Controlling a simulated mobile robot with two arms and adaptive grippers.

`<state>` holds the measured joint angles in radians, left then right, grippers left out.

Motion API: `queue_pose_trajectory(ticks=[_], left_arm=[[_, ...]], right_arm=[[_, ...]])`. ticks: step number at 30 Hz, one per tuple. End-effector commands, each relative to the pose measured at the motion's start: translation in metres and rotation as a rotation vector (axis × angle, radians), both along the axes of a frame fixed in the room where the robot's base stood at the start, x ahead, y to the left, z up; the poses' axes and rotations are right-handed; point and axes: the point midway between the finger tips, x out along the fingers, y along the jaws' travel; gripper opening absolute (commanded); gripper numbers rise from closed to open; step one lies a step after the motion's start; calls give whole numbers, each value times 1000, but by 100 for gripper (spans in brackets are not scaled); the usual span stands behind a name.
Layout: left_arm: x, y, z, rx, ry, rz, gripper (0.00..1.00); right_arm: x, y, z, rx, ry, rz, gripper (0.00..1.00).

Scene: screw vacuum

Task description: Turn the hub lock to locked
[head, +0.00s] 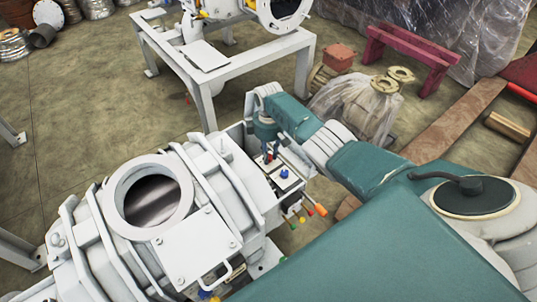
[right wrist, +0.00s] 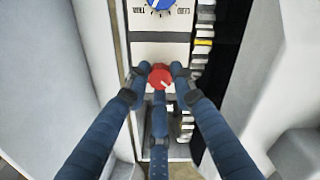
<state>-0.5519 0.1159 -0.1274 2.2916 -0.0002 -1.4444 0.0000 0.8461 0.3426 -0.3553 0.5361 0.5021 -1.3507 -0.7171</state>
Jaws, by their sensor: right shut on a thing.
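A red round knob (right wrist: 159,77) with a pale pointer mark sits on a narrow light panel in the right wrist view. I take it to be the hub lock; no label on it can be read. My right gripper (right wrist: 158,84) is shut on the knob, with dark blue fingers at its left, right and lower side. In the head view my right gripper (head: 270,155) reaches down to the control box (head: 291,183) on the side of the white machine (head: 215,190). There the fingers mostly hide the knob. My left gripper is not in view.
A blue dial (right wrist: 160,4) with upside-down lettering is beyond the knob on the same panel. Pale housing walls stand close on both sides. An orange-handled lever (head: 319,208) and small coloured knobs hang below the control box. A white frame table (head: 205,55) stands behind.

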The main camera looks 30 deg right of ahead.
Motion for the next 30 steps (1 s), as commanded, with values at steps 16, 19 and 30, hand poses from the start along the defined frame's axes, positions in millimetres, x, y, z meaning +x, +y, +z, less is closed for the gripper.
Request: queue_pose_trajectory(ticks=[16, 19, 30], left_arm=[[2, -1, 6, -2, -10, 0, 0], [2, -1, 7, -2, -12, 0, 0], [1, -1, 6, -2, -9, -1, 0]], right_arm=[[-3, 1, -2, 2, 9, 196, 0], [-3, 1, -2, 2, 9, 201, 0], [-3, 0, -2, 2, 8, 200, 34]])
